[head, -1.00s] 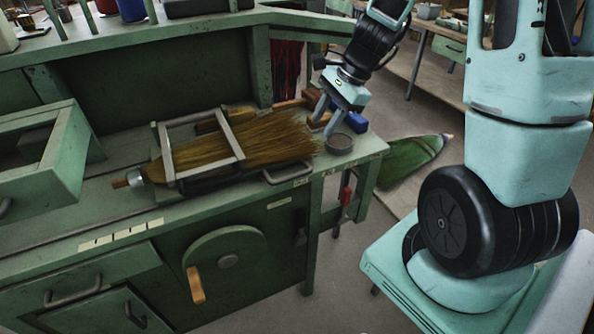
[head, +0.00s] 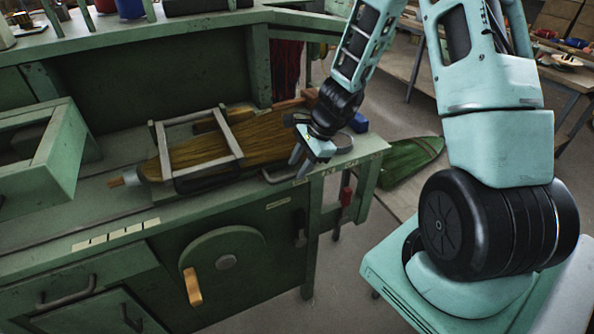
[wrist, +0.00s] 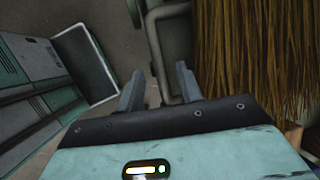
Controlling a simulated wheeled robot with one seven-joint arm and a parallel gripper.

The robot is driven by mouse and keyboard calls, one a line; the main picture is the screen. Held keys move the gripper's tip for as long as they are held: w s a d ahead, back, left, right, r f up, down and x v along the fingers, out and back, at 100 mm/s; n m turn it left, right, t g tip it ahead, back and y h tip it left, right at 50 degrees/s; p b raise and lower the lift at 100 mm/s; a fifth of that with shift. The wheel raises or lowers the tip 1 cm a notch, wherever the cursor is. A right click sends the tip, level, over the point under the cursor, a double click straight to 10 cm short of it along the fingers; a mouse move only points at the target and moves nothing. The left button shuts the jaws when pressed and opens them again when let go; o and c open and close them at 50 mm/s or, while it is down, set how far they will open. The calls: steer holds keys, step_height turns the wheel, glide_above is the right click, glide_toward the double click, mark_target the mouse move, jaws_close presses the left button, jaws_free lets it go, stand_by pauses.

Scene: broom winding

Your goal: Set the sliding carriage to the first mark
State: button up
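A grey rectangular frame (head: 179,186), which looks like the sliding carriage, sits around the straw broom (head: 262,137) on the green bench. A grey loop handle (head: 272,177) sticks out at the bench front, right of the frame; it shows in the wrist view (wrist: 152,45). White label plates (head: 118,234) with dark mark lines are on the front edge, left of the frame. My gripper (head: 301,163) is open, fingers pointing down, close to the right of the handle. In the wrist view the handle appears between and beyond the two fingers (wrist: 158,85); I cannot tell whether they touch it.
A green wheel with a wooden crank handle (head: 193,287) is on the bench front. An open green drawer-like box (head: 55,165) stands at the left. A blue block (head: 359,122) and a round dish (head: 341,142) are at the bench's right end.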

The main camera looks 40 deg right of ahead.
steer(key=shift+x, duration=0.9)
steer(key=shift+c, duration=0.4)
jaws_close()
steer(key=shift+a+r, duration=0.1)
